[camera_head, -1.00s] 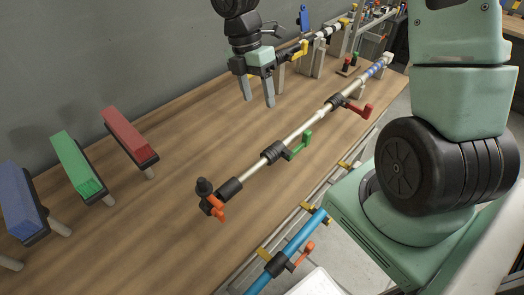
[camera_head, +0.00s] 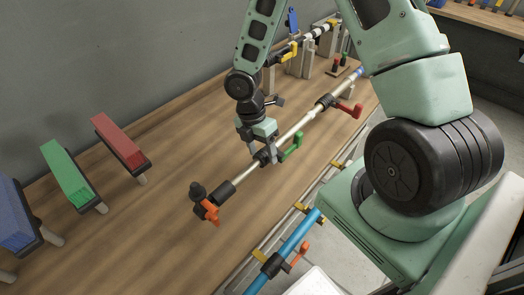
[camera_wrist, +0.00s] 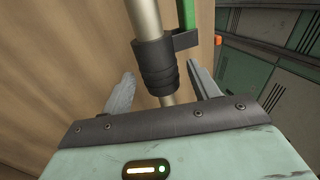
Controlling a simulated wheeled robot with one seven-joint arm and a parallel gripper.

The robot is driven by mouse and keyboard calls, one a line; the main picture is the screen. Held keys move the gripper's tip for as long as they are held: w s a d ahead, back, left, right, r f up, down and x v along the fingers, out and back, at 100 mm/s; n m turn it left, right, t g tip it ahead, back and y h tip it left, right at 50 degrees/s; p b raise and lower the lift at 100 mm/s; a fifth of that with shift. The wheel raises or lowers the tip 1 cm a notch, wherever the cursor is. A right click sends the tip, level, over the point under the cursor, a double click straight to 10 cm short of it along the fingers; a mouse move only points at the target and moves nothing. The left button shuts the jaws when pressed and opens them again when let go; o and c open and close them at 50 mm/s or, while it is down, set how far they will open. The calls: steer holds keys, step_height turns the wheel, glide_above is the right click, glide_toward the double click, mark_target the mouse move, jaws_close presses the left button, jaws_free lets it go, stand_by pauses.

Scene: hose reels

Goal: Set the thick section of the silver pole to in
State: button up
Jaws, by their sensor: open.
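The silver pole (camera_head: 293,131) runs diagonally over the wooden table, with a black grip and orange-lever clamp (camera_head: 207,207) at its near-left end. A black collar with a green lever (camera_head: 292,147) sits mid-pole, and a collar with a red lever (camera_head: 352,109) sits farther up. My gripper (camera_head: 264,157) is open around the green-lever collar. In the wrist view, its two fingers stand either side of that ribbed black collar (camera_wrist: 157,68), with gaps showing. There the tube above the collar (camera_wrist: 144,18) looks wider than the tube below. Part of the collar is hidden by my gripper in the head view.
Blue (camera_head: 16,215), green (camera_head: 68,172) and red (camera_head: 118,140) blocks on pegs stand at the left. A blue pole (camera_head: 297,235) with clamps lies along the front side. Another pole with a yellow lever (camera_head: 289,53) stands on supports behind.

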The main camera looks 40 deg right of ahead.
mark_target(292, 128)
steer(key=shift+s+f, duration=0.1)
steer(key=shift+f, duration=0.2)
jaws_close()
steer(key=w+d+p, duration=0.1)
steer(key=d, duration=0.3)
steer(key=w+d+p, duration=0.1)
steer(key=d+p, duration=0.1)
steer(key=d, duration=0.3)
steer(key=w+d+p, duration=0.1)
steer(key=d, duration=0.3)
steer(key=shift+d+r+p, duration=0.1)
steer(key=shift+d+p, duration=0.1)
steer(key=shift+p, duration=0.1)
jaws_free()
steer(key=shift+s, duration=0.1)
steer(key=d+b+v, duration=0.1)
steer(key=b+v, duration=0.1)
steer(key=v, duration=1.5)
steer(key=shift+a+r+b, duration=0.2)
steer(key=shift+a+b, duration=0.2)
steer(key=shift+a, duration=0.05)
